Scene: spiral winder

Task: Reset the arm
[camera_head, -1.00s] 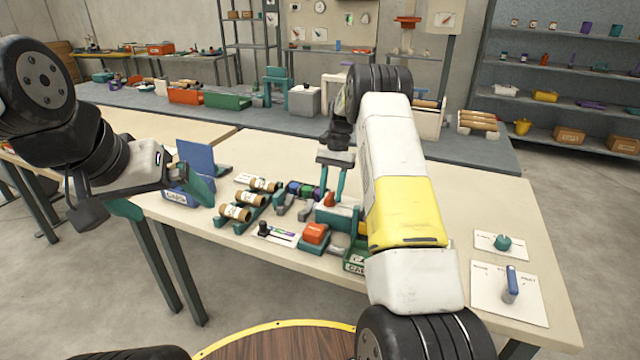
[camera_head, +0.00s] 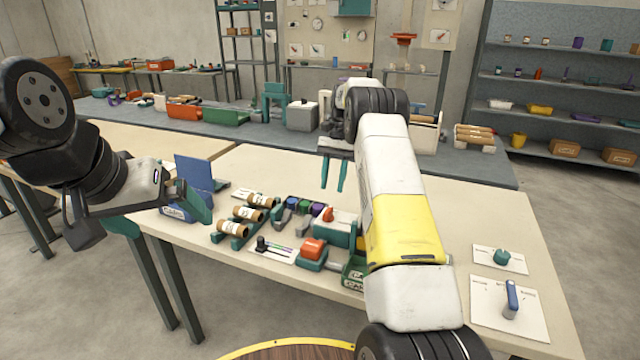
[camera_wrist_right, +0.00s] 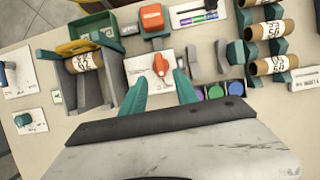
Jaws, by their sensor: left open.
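My right gripper (camera_head: 333,174) hangs above the work table with its two teal fingers apart and nothing between them. In the right wrist view its fingers (camera_wrist_right: 166,88) point toward an orange-red knob (camera_wrist_right: 160,64) on a white-topped block; they look apart from it. The knob (camera_head: 328,214) also shows in the head view, below the gripper. My left gripper (camera_head: 190,200) is open at the table's left end, close to a blue bin (camera_head: 195,170); whether it touches is unclear. In the right wrist view, a labelled tube (camera_wrist_right: 85,62) sits in a grey holder left of the block.
Several cardboard tubes (camera_head: 247,213) lie on teal cradles. Coloured caps (camera_head: 305,205) stand in a row behind the orange-topped block (camera_head: 314,249). A green bin (camera_head: 355,280) is at the front edge.

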